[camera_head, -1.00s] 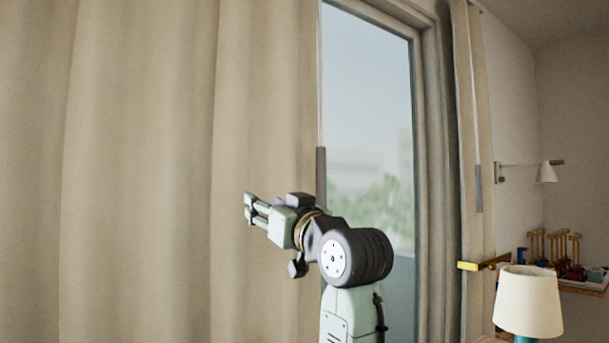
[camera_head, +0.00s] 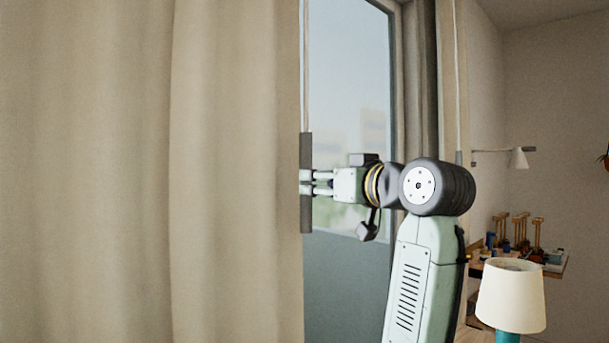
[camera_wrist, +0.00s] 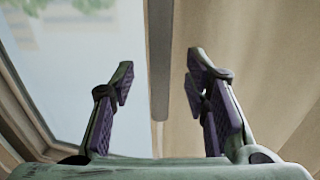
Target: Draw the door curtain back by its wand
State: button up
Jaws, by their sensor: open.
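The beige door curtain (camera_head: 100,170) hangs across the left of the head view. Its wand (camera_head: 306,215), a dark grey grip on a thin rod, hangs upright at the curtain's right edge. My gripper (camera_head: 308,182) reaches in from the right, level with the wand's grip, and its fingertips overlap it in the picture. In the wrist view, my gripper (camera_wrist: 163,70) is open, and the grey wand (camera_wrist: 160,50) runs between the two fingers with a gap on either side. The curtain (camera_wrist: 250,60) shows behind the right finger.
The glass door (camera_head: 345,90) is uncovered right of the wand. Another curtain strip (camera_head: 447,90) hangs beyond its frame. At right are a table lamp (camera_head: 511,295), a wall lamp (camera_head: 517,158) and a shelf (camera_head: 550,268) with small items.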

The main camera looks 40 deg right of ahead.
aim_at(306, 181)
jog(key=w, duration=0.2)
jog(key=w+p, duration=0.1)
jog(key=w, duration=0.3)
jog(key=shift+w+d+p, duration=0.15)
jog(key=shift+d+p, duration=0.2)
jog(key=shift+p, duration=0.05)
grip_shut()
dwell(0.4)
